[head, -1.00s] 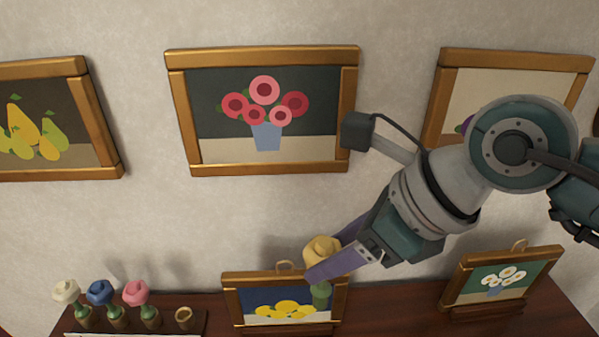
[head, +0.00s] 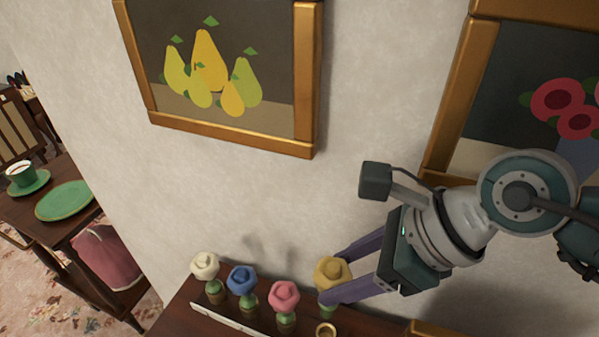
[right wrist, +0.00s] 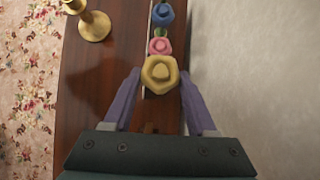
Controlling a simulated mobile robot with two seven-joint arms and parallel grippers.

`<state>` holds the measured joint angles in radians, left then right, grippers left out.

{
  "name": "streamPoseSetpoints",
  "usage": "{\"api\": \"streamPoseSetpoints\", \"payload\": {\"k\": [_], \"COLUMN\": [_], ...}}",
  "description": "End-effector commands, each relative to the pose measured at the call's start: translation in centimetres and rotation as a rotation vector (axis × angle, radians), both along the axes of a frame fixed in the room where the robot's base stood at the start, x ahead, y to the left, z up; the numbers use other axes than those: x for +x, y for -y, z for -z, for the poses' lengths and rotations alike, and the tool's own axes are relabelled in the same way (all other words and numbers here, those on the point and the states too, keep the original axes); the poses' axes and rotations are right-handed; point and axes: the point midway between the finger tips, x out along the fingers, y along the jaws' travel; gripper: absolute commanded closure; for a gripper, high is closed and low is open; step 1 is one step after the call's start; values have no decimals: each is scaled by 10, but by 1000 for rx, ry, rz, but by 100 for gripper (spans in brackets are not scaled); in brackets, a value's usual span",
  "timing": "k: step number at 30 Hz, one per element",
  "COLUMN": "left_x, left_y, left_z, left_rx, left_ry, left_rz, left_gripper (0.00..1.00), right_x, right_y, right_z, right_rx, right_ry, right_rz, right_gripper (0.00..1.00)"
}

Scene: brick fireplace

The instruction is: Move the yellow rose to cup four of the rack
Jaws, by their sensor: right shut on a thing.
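The yellow rose (head: 333,272) is held between the purple fingers of my right gripper (head: 338,277), flower up, green stem below. It also shows between the fingertips in the right wrist view (right wrist: 160,72). The rack (head: 222,319) has a white front strip and stands on the wooden top by the wall. Its three left cups hold a white rose (head: 205,264), a blue rose (head: 242,279) and a pink rose (head: 284,295). Cup four (head: 325,331), at the right end, shows an empty rim at the lower picture edge. The yellow rose is above and just behind it. My left gripper is out of view.
The pink rose stands close to my right gripper's left side. The wall is just behind. A gold frame corner (head: 432,328) is to the right. A brass candlestick (right wrist: 95,24) stands at the upper left in the right wrist view.

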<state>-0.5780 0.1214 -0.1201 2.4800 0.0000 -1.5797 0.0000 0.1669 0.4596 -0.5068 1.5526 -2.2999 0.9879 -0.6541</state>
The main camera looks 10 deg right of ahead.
Motion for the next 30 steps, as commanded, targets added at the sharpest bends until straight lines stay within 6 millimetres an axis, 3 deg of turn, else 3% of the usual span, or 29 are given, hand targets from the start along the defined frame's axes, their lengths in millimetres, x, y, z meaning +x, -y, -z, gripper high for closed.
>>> {"api": "streamPoseSetpoints", "payload": {"k": [11,30], "left_x": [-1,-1], "left_y": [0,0], "left_z": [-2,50], "left_rx": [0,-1], "left_ry": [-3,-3], "left_rz": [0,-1], "left_gripper": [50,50], "right_x": [-1,0], "right_y": [2,1], "right_z": [0,55], "right_rx": [-1,2], "right_ry": [-1,-1], "right_rz": [6,6], "right_gripper": [83,83]}}
